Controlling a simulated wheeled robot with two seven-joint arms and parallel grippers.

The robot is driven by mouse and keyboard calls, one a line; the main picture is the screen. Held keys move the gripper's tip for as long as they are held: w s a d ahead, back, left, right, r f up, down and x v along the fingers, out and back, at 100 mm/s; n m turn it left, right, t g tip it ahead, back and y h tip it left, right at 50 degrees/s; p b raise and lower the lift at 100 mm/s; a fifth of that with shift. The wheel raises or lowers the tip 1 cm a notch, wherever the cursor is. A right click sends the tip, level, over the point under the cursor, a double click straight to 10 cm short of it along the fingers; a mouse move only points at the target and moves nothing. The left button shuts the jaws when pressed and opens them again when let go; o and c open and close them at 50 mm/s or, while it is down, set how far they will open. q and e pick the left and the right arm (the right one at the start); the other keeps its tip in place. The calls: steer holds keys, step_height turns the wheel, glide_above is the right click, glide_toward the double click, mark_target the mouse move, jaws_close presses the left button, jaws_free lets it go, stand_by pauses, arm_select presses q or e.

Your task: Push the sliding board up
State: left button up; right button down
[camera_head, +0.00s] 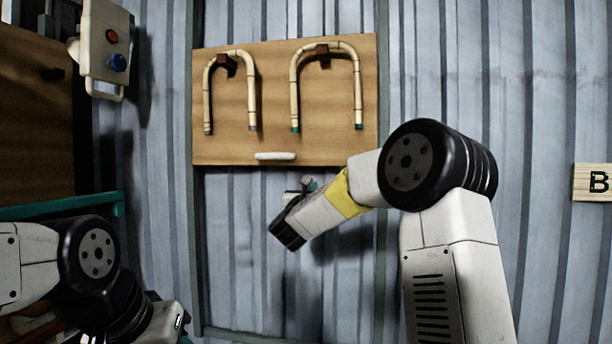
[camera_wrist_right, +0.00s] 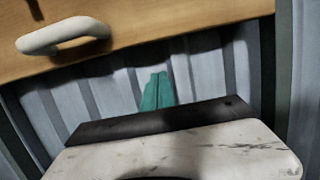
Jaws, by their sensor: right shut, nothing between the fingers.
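The sliding board (camera_head: 275,105) is a light wooden panel on the corrugated wall in the head view. A white handle (camera_head: 275,156) sits at its lower edge, and it also shows at upper left in the right wrist view (camera_wrist_right: 62,35). My right gripper (camera_head: 309,184) is just below the board and right of the handle, partly hidden behind my wrist. In the right wrist view its teal fingers (camera_wrist_right: 157,92) are shut and empty, below the board's lower edge, apart from the handle. My left arm is at lower left; its fingers are not visible.
Two bent rattan pieces (camera_head: 250,90) (camera_head: 357,90) hang on dark pegs on the board. A control box (camera_head: 104,45) with red and blue buttons is at upper left. A wooden sign "B" (camera_head: 592,182) is at right. The wall above the board is clear.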

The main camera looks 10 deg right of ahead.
steer(key=shift+w+r, duration=0.15)
steer(key=shift+r, duration=0.9)
steer(key=shift+w+r, duration=0.15)
steer(key=shift+r, duration=0.85)
steer(key=shift+r, duration=0.15)
